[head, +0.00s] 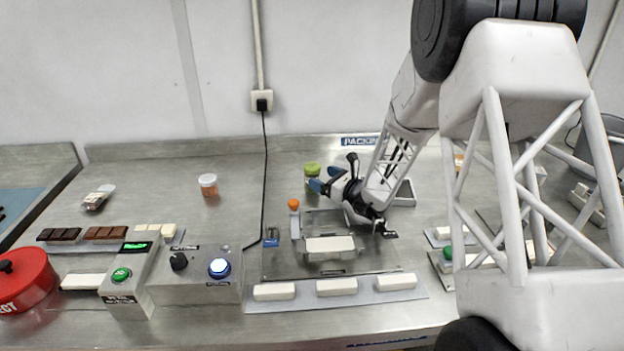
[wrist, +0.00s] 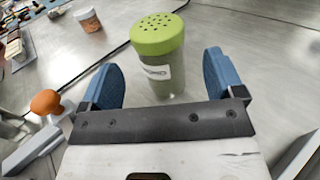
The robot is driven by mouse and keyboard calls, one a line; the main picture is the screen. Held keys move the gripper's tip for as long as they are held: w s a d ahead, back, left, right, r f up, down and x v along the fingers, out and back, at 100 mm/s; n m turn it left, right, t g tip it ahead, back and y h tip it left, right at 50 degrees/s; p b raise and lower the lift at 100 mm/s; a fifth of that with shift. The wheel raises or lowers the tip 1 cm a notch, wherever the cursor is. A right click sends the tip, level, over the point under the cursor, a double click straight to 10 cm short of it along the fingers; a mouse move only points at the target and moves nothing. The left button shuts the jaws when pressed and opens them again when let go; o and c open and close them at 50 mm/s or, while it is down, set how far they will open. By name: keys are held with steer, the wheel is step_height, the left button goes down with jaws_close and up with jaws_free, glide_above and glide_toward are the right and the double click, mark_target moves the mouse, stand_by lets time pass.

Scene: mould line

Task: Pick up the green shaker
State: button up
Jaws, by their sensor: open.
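The green shaker (wrist: 158,55) stands upright on the metal table, with a green perforated lid, a clear body and a white label. In the head view the green shaker (head: 312,170) is at the back of the table, partly hidden by my gripper (head: 326,181). My gripper is open with blue fingertips. In the wrist view my gripper (wrist: 163,80) has one finger on each side of the shaker's lower body, with gaps visible. I cannot tell how deep the shaker sits between the fingers.
An orange knob (head: 293,204) rises from the mould press close to my gripper. A black cable (head: 266,170) runs down the wall and over the table. The back left of the table is mostly clear.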

mark_target(319, 174)
stand_by(0.3)
steer(key=shift+x, duration=2.5)
steer(key=c, duration=1.1)
steer(key=shift+o, duration=0.2)
steer(key=shift+r, duration=0.2)
steer(key=shift+r, duration=4.85)
